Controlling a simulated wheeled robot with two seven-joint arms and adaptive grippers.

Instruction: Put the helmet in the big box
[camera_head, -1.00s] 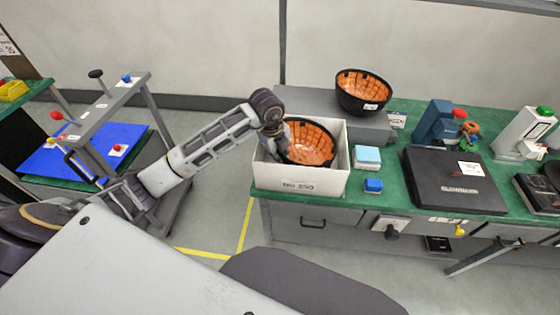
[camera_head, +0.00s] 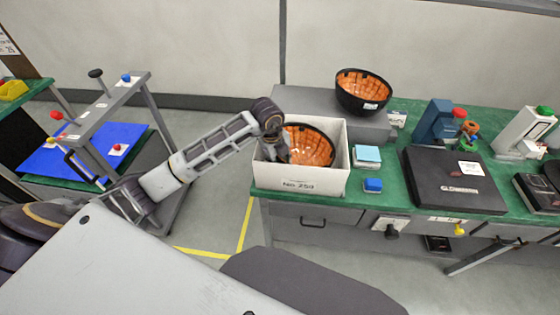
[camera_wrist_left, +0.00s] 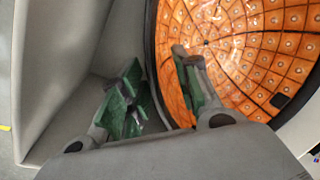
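A black helmet with an orange padded lining (camera_head: 312,146) sits inside the white big box (camera_head: 318,183), open side up and tilted. My left gripper (camera_head: 278,152) reaches down into the box at the helmet's left side, and its fingertips are hard to see there. In the left wrist view the green-padded fingers (camera_wrist_left: 156,75) are apart, one outside the dark rim and one over the orange lining (camera_wrist_left: 235,50). The rim runs between them with visible gaps. A second similar helmet (camera_head: 362,91) stands on a grey block behind the box. My right gripper is not in view.
The box stands at the left end of the green bench (camera_head: 398,185). A stand with a blue panel (camera_head: 60,155) is at the left.

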